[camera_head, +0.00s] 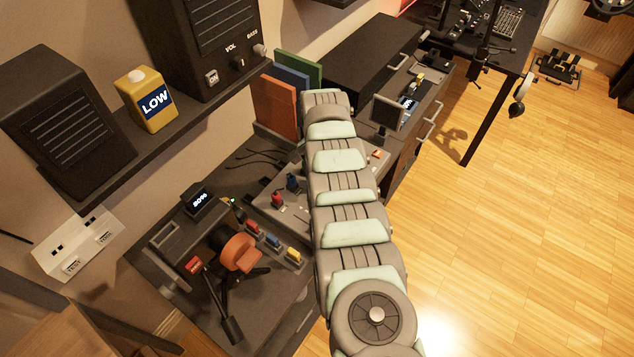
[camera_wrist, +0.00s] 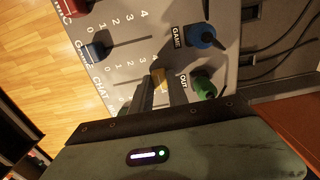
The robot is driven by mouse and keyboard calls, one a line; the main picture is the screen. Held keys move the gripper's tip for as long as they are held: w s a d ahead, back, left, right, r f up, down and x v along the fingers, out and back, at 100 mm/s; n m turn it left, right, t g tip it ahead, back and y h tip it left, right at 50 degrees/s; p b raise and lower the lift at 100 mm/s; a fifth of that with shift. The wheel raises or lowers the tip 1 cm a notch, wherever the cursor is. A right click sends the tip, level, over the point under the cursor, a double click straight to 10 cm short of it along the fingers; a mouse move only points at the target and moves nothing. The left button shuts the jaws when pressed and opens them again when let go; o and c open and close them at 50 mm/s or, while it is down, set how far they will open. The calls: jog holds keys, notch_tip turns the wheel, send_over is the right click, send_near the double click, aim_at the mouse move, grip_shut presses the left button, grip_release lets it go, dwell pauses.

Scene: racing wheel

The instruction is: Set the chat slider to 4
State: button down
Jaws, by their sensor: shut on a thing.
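In the wrist view, a grey mixer panel (camera_wrist: 210,65) carries sliders with number scales. My gripper (camera_wrist: 163,84) is shut on the small yellow chat slider knob (camera_wrist: 159,76), which shows between its fingertips. The knob sits near the high-number end of the scale; its exact mark is hidden by the fingers. The chat label (camera_wrist: 100,86) is at the other end. The blue slider knob (camera_wrist: 94,50) sits at the low end of its scale next to the game label. In the head view, my arm hides my gripper and the yellow knob.
A blue rotary knob (camera_wrist: 203,36) and a green knob (camera_wrist: 204,87) stand close to my fingers. A red slider knob (camera_wrist: 73,8) is at the top left. In the head view, a small dark monitor (camera_head: 388,112) and upright coloured folders (camera_head: 275,106) are beside my arm.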

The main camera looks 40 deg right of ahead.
jog(key=shift+a+f, duration=0.1)
jog(key=c, duration=1.3)
grip_release()
jog(key=shift+w, duration=0.2)
jog(key=shift+r+p, duration=0.5)
jog(key=shift+r, duration=0.2)
notch_tip(320, 180, up, 10)
jog(key=shift+f+p, duration=0.15)
jog(key=shift+p, duration=0.8)
jog(key=shift+s, duration=0.1)
